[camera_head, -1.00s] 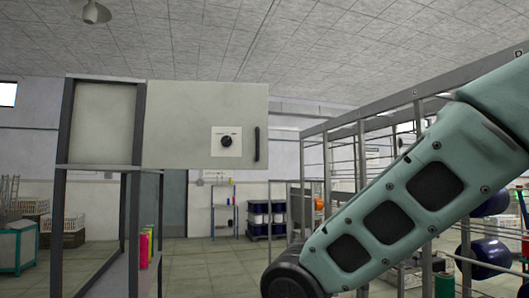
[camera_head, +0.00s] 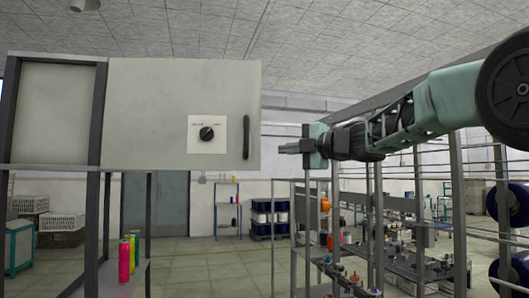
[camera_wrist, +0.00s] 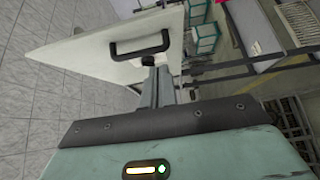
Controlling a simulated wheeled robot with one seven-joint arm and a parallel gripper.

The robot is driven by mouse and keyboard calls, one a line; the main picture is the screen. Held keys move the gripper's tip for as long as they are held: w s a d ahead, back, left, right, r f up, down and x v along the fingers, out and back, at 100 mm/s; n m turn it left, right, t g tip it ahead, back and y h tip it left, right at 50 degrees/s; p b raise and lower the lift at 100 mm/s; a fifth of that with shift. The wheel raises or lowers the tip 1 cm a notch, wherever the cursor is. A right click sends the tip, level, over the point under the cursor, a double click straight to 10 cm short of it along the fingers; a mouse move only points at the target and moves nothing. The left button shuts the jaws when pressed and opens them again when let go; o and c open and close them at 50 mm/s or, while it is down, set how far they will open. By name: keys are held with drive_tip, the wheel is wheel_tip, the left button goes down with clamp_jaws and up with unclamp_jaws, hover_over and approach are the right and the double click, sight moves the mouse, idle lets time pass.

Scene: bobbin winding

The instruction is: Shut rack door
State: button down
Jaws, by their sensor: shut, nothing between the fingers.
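The rack door (camera_head: 155,112) is a pale grey panel with a dark vertical handle (camera_head: 246,136) and a white plate with a black knob (camera_head: 206,134). It stands open, reaching right from the dark post of the rack (camera_head: 97,130). My gripper (camera_head: 284,147) is shut and empty, just right of the door's free edge in the head view, pointing left. In the wrist view the door (camera_wrist: 85,66) lies ahead and its black handle (camera_wrist: 140,46) is just beyond my gripper's fingertips (camera_wrist: 148,62). I cannot tell whether they touch it.
Colored spools (camera_head: 126,258) stand on a shelf below the door. A wire-and-post frame (camera_head: 457,200) with blue spools fills the right side. Crates (camera_head: 62,222) stand at the far left. The floor (camera_head: 215,262) beneath the door looks clear.

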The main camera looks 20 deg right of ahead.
sight(252, 153)
drive_tip(key=shift+w+d+p+x, duration=0.35)
drive_tip(key=shift+p+x, duration=0.6)
drive_tip(key=shift+x, duration=0.95)
drive_tip(key=shift+w+d+p+x, duration=0.2)
drive_tip(key=shift+d+p+x, duration=0.2)
drive_tip(key=shift+p+x, duration=1.05)
drive_tip(key=shift+w+d+p+x, duration=0.25)
drive_tip(key=shift+d+p+x, duration=0.2)
drive_tip(key=shift+x, duration=1.85)
